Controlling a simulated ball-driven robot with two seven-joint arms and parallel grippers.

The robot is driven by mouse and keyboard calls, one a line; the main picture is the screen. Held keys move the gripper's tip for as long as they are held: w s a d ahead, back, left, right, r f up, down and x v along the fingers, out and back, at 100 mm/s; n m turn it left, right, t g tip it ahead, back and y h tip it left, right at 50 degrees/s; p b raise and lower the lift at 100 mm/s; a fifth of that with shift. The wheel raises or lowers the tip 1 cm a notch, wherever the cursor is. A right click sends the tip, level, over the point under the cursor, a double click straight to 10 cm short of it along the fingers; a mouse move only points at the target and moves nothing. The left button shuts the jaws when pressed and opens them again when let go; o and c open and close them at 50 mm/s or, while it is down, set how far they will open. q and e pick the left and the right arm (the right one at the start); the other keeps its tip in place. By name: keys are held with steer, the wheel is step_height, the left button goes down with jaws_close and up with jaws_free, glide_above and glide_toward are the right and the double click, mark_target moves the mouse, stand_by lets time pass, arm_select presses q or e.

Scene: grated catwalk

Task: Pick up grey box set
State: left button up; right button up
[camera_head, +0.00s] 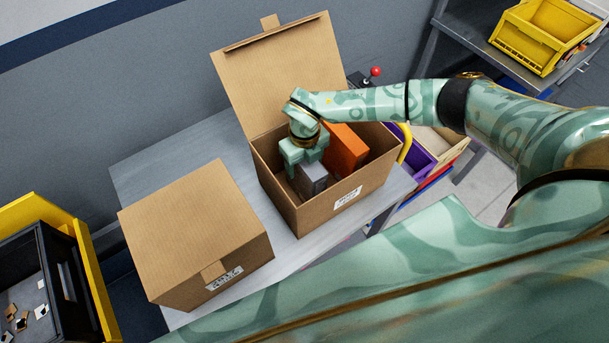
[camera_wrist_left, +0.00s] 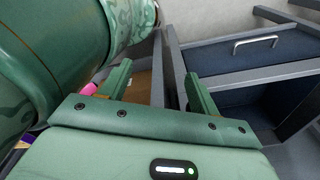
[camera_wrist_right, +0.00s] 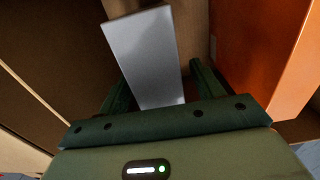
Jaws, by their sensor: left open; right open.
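The grey box (camera_head: 313,180) stands inside an open cardboard box (camera_head: 318,211), beside an orange box (camera_head: 346,150). My right gripper (camera_head: 303,163) reaches down into the cardboard box at the grey box. In the right wrist view the right gripper (camera_wrist_right: 163,82) is open, and the grey box (camera_wrist_right: 146,50) shows between its fingers, nearer the left one in the picture. I cannot tell whether a finger touches it. My left gripper (camera_wrist_left: 155,85) is open and empty in the left wrist view. It does not show clearly in the head view.
A closed cardboard box (camera_head: 192,228) stands to the left on the grey table (camera_head: 172,160). The open box's lid (camera_head: 277,70) stands up behind it. A yellow-rimmed black bin (camera_head: 35,290) is at the lower left. A yellow bin (camera_head: 541,35) sits on a shelf at upper right.

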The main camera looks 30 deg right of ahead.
steer(key=shift+r, duration=0.1)
jaws_close()
